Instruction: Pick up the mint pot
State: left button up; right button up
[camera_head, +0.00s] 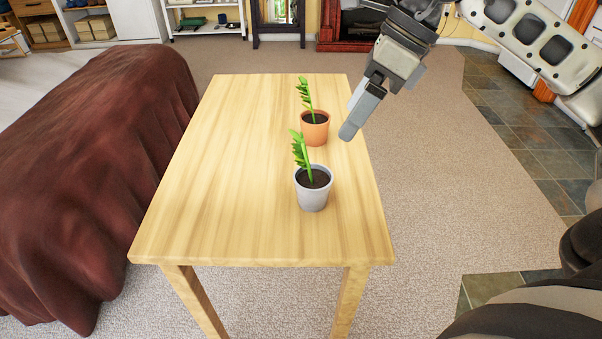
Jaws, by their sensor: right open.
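Two potted green plants stand upright on the wooden table (215,170). One is in a light grey pot (313,197), nearer to me. The other is in a terracotta pot (316,134), just behind it. The plants look alike, and I cannot tell from the leaves which one is the mint. My right gripper (351,128) comes in from the upper right, open and empty. Its fingertips point down at the table's right side, to the right of the terracotta pot and apart from it. My left gripper is not in view.
A bed or couch under a dark red cover (95,170) stands close along the table's left side. The left half of the table is bare. Open carpet (460,200) lies to the right. A fireplace (350,28) and shelves stand at the back.

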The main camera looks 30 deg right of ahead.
send_over(317, 176)
jog(key=s+d, duration=0.2)
jog(key=shift+h, duration=0.3)
notch_tip(317, 176, down, 8)
jog(key=shift+w+f+b, duration=0.1)
jog(key=shift+f+b, duration=0.15)
jog(key=shift+b, duration=0.05)
jog(key=shift+x, duration=3.05)
jog(key=shift+w+d, duration=0.15)
jog(key=shift+w, duration=0.05)
jog(key=shift+c, duration=0.4)
jog(key=c, duration=1)
jog(key=shift+c, duration=0.5)
jog(key=shift+r, duration=0.1)
